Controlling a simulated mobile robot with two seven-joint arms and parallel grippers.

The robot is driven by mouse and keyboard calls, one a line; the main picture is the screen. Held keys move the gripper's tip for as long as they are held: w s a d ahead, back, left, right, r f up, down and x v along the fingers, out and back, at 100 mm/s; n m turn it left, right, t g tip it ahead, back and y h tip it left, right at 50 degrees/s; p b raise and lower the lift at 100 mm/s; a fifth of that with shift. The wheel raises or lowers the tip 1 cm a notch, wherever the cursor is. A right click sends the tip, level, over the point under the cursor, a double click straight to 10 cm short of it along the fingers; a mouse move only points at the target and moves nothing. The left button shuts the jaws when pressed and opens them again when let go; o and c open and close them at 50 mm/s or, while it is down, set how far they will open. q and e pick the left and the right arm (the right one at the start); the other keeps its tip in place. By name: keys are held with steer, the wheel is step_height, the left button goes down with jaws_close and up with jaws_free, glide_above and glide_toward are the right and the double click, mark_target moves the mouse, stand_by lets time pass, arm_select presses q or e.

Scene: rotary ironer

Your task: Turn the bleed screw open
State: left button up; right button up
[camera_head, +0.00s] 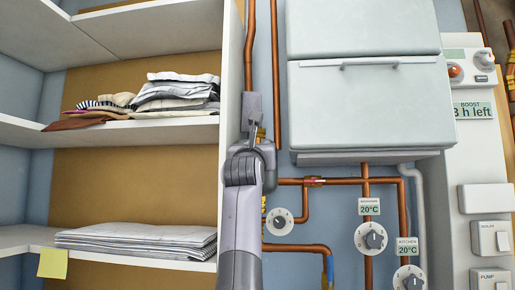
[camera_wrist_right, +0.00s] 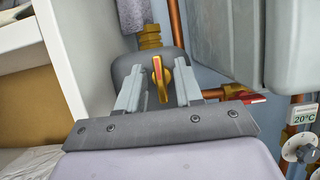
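A brass-yellow lever with a red stripe (camera_wrist_right: 162,76) shows in the right wrist view, in front of a rounded grey body (camera_wrist_right: 122,70). It stands nearly upright; I cannot tell for sure that it is the bleed screw. My right gripper (camera_wrist_right: 157,69) is open, with one finger to each side of the lever and a visible gap on both sides. In the head view my right arm reaches up beside the shelf wall and hides most of the fitting behind it. My left gripper is not in view.
A white shelf unit (camera_head: 232,75) with folded cloths (camera_head: 175,92) stands close on the left. Copper pipes (camera_head: 275,60), a white boiler casing (camera_head: 365,105) and dials (camera_head: 371,238) are on the right. A red valve handle (camera_wrist_right: 252,99) sits just right of the gripper.

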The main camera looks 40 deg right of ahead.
jaws_close()
steer(key=shift+m+g+p, duration=1.55)
steer(key=shift+m, duration=2.2)
steer(key=shift+m+g+p, duration=1.5)
steer(key=shift+m+p, duration=0.1)
steer(key=shift+m, duration=2.1)
steer(key=shift+m+g+p, duration=1.55)
steer(key=shift+m, duration=2.2)
steer(key=shift+o, duration=0.6)
jaws_free()
